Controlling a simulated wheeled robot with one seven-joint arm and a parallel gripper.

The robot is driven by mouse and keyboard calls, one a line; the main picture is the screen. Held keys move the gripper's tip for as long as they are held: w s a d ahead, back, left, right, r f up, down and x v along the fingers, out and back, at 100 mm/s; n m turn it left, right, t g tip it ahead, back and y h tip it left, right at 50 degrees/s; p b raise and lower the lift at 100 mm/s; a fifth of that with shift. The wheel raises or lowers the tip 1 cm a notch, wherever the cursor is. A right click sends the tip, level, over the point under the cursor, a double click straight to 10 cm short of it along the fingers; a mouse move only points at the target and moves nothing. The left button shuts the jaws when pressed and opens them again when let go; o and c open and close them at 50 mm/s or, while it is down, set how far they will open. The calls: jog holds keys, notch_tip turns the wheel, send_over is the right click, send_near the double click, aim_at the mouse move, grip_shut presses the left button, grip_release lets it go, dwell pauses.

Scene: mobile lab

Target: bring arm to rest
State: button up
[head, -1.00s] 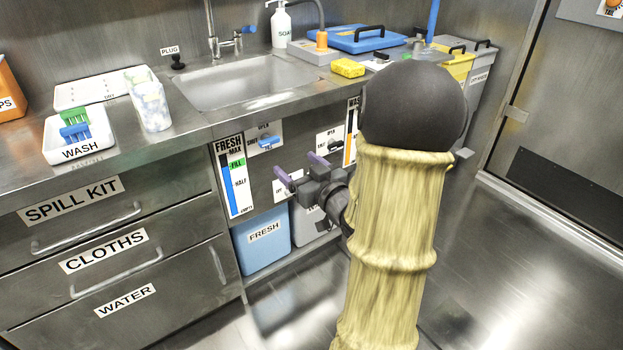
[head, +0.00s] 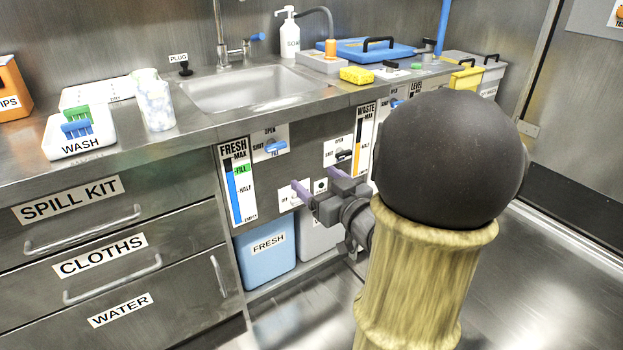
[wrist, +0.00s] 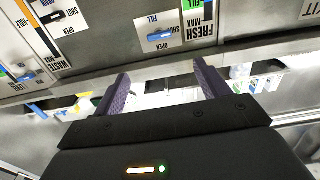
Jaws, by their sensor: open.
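My gripper (head: 315,182) is in front of the panel below the sink, in the head view. Its two purple fingers are apart, with nothing between them. In the wrist view the fingers (wrist: 160,88) also stand wide apart and empty, with the panel and counter edge beyond, seen upside down. My arm's dark round joint and tan sleeve cover part of the right of the head view and hide the floor and part of the cabinet behind them.
Below are the valve panel, a blue FRESH tank (head: 266,262) and drawers (head: 110,265). Floor at right is clear.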

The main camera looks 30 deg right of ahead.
jog(key=a+f+m+g+h+p, duration=0.1)
jog(key=a+f+g+h+p, duration=0.1)
jog(key=a+g+p, duration=0.6)
jog(key=s+a+g+y+p, duration=0.1)
jog(key=s+a+g+p, duration=0.65)
jog(key=s+a, duration=0.25)
jog(key=w+p+v, duration=0.2)
jog(key=p+v, duration=1)
jog(key=w+d+r+p+v, duration=0.1)
jog(key=w+p+v, duration=0.2)
jog(key=p+v, duration=0.9)
jog(key=w+p+v, duration=0.3)
jog(key=p+v, duration=1)
jog(key=shift+r+p, duration=0.35)
jog(key=shift+r, duration=0.2)
jog(key=shift+w+d, duration=0.1)
